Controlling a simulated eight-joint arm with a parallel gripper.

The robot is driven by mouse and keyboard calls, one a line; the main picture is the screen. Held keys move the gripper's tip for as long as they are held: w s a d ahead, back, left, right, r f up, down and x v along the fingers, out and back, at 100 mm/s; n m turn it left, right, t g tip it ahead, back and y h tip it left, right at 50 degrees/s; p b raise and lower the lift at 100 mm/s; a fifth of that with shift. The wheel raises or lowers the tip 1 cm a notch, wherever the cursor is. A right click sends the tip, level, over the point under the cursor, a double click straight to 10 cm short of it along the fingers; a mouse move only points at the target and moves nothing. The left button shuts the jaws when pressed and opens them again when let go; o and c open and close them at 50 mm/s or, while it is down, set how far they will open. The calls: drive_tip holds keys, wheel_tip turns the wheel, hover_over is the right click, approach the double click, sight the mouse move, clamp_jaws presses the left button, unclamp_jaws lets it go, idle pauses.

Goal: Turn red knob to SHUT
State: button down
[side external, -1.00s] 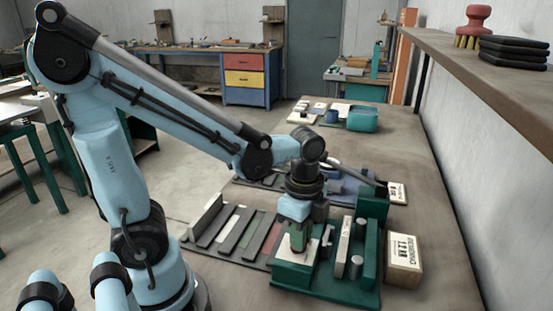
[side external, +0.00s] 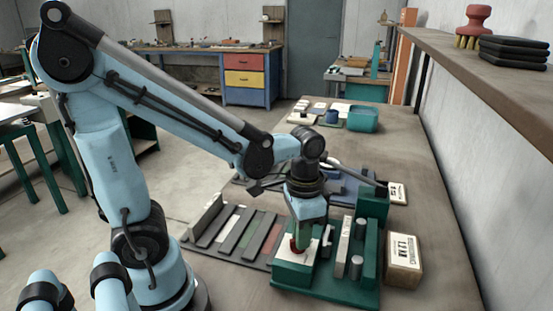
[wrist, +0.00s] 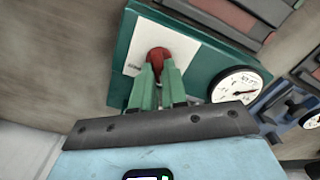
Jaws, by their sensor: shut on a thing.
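The red knob (wrist: 158,54) sits on a white label plate (wrist: 136,66) on a green box (wrist: 122,30) in the wrist view. In the side view the knob (side external: 295,246) shows as a small bit of red on top of the green box at the bench's near part. My gripper (wrist: 158,72) has its green fingers shut on the knob from above; they hide part of it. The lettering on the plate is too small to read, so I cannot tell the knob's setting.
A round white gauge (wrist: 240,86) sits beside the knob on the green unit. Grey cylinders (side external: 356,266) and an upright pale bar (side external: 343,242) stand to its right. A labelled box (side external: 402,262) lies further right. Dark slats (side external: 232,235) lie to the left.

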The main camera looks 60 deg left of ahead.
drive_tip(key=shift+n, duration=0.6)
drive_tip(key=c, duration=1.2)
unclamp_jaws()
drive_tip(key=shift+o, duration=0.2)
wheel_tip(320, 180, up, 12)
